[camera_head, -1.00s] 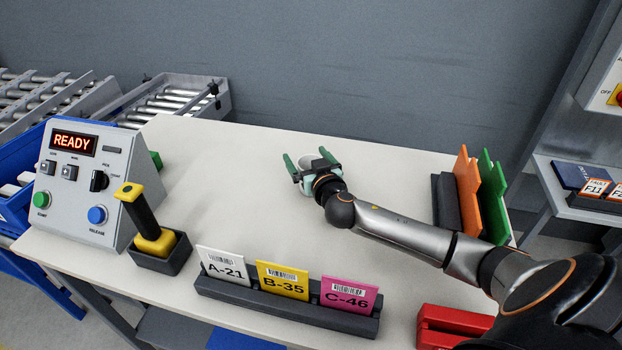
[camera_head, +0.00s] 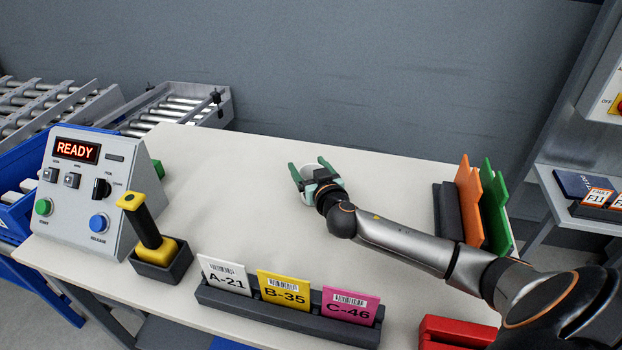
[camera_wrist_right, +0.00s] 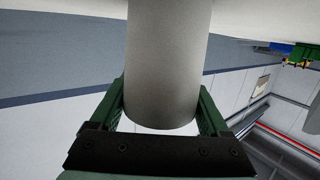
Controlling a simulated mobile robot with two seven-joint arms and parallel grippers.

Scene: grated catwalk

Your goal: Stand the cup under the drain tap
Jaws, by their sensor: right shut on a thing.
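The cup (camera_wrist_right: 168,65) is a plain light grey cylinder in the right wrist view, between the two green fingers of my right gripper (camera_wrist_right: 165,105). In the head view, the cup (camera_head: 311,169) shows as a small pale shape between the fingers. My right gripper (camera_head: 313,174) is shut on it, over the far middle part of the table. The gripper hides part of the cup there, and I cannot tell whether it touches the tabletop. I see no drain tap in either view. My left gripper is not in view.
The pale table (camera_head: 235,185) is clear around the gripper. A READY control box (camera_head: 85,190) and a yellow-topped joystick (camera_head: 150,230) stand left. A card rack (camera_head: 285,312) is in front. Orange (camera_head: 468,200) and green (camera_head: 495,205) panels stand right. A roller conveyor (camera_head: 170,110) lies behind left.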

